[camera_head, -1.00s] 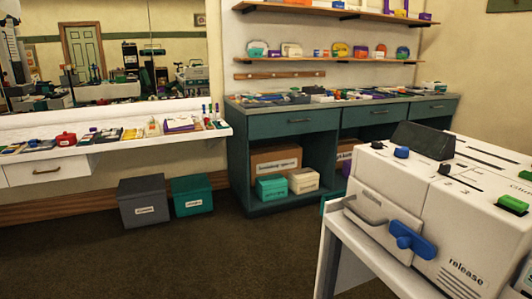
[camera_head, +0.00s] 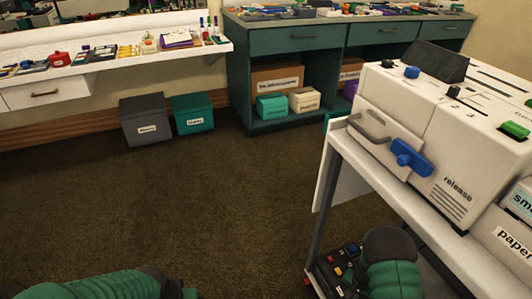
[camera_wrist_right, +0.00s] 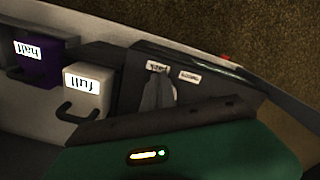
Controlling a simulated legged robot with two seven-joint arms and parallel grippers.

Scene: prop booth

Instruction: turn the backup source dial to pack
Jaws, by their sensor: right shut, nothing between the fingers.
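In the right wrist view, a dark box (camera_wrist_right: 225,92) carries two small white labels. The pack label (camera_wrist_right: 157,66) is on the left, and the second label (camera_wrist_right: 188,76) is too blurred to read surely. A grey tapering shape, which I take for the fingers of my right gripper (camera_wrist_right: 158,95), is shut and empty, close under the pack label. I cannot make out the dial or its setting; the gripper may cover it. In the head view my right green forearm reaches down beside the cart, with its gripper hidden. My left forearm shows at the bottom left, its gripper out of view.
A white machine with a blue release lever (camera_head: 412,158) stands on the white cart (camera_head: 345,150). A black panel with coloured buttons (camera_head: 345,268) sits low by the cart. Purple half (camera_wrist_right: 38,68) and white full (camera_wrist_right: 85,88) boxes have hooked handles. Floor (camera_head: 220,215) at left is clear.

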